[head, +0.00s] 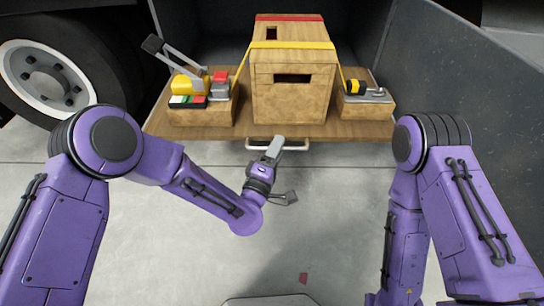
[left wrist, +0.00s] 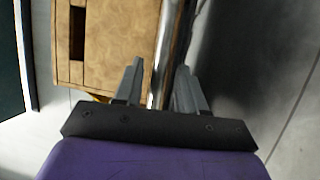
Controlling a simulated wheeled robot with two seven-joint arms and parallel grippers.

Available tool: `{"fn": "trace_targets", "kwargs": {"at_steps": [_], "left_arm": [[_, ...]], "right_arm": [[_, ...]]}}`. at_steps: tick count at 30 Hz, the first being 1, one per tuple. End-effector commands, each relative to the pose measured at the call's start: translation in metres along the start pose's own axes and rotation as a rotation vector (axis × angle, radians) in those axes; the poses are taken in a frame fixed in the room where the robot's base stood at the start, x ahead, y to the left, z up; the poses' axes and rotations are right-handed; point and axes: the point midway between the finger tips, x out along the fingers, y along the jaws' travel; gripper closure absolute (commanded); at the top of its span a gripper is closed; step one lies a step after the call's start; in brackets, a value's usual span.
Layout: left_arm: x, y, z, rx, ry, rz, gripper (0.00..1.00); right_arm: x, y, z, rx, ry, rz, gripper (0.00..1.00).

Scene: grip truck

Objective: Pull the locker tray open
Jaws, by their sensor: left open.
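The locker tray (head: 215,132) is a flat wooden board at the mouth of the dark truck locker, with a pale metal bar handle (head: 256,146) along its front edge.
A wooden crate (head: 290,95) with red and yellow straps stands on the tray. Wooden blocks with tools sit left (head: 200,115) and right (head: 365,108) of it. A truck wheel (head: 50,78) is at left, a grey panel (head: 465,85) at right.

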Motion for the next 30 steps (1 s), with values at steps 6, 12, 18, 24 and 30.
{"fn": "trace_targets", "kwargs": {"at_steps": [6, 12, 18, 24, 30], "left_arm": [[-0.053, 0.003, 0.001, 0.0, -0.004, -0.003, 0.6], [-0.083, 0.002, 0.0, -0.001, -0.002, -0.001, 0.6], [-0.087, 0.001, 0.0, -0.001, 0.001, 0.001, 0.6], [-0.087, 0.001, 0.0, -0.001, 0.0, 0.001, 0.6], [-0.086, 0.006, 0.0, -0.001, 0.0, 0.001, 0.6]], "right_arm": [[-0.014, -0.001, -0.014, 0.097, 0.107, 0.004, 0.57], [-0.017, -0.002, -0.019, 0.139, 0.154, 0.006, 0.57], [-0.016, -0.002, -0.02, 0.145, 0.161, 0.006, 0.57], [-0.016, -0.002, -0.02, 0.145, 0.16, 0.006, 0.57], [-0.021, -0.001, -0.021, 0.146, 0.162, 0.006, 0.57]]}}
